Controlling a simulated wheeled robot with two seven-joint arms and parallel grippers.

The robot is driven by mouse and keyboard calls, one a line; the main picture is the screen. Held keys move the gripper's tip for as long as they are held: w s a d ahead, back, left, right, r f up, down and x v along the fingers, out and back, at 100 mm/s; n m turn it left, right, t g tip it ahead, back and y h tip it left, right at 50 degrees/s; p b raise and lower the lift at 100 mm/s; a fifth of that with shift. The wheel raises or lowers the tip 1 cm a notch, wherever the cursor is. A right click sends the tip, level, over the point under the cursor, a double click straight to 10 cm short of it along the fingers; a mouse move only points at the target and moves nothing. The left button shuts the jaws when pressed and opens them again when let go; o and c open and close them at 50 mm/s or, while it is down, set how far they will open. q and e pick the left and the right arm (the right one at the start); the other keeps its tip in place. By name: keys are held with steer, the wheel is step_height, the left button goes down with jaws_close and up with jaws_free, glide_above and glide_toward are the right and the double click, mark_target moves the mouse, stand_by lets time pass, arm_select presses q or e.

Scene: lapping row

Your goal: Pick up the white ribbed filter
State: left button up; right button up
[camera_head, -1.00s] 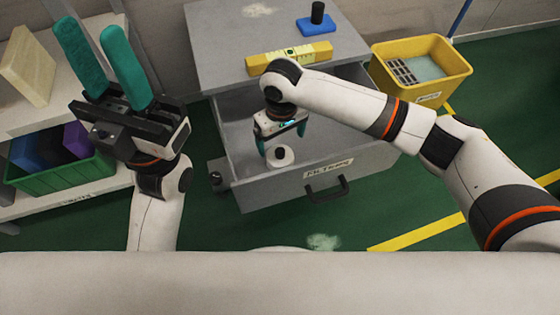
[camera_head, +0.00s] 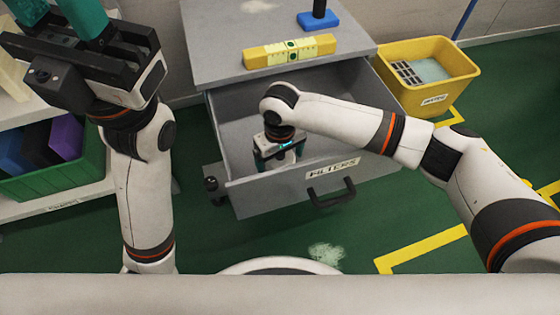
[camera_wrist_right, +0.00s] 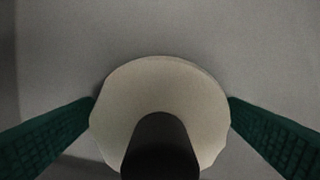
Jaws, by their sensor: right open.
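The white filter (camera_wrist_right: 160,82) shows in the right wrist view as a pale round body with a dark knob on top; its ribs cannot be made out. It stands in the open drawer labelled FILTERS (camera_head: 240,197). My right gripper (camera_head: 281,160) is down inside the drawer over the filter and mostly hides it in the head view. Its green fingers are open, one on each side of the filter, with tips close to its edges; contact cannot be told. My left gripper (camera_head: 62,12) is raised at the upper left, empty, fingers apart and tips cut off.
A yellow level (camera_head: 265,56) and a blue block with a black handle (camera_head: 318,20) lie on the cabinet top (camera_head: 215,40). A yellow bin (camera_head: 440,90) stands to the right. A green crate (camera_head: 60,182) sits on the left shelf. The drawer walls surround my right gripper.

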steer(key=c, duration=1.1)
steer(key=shift+r, duration=0.1)
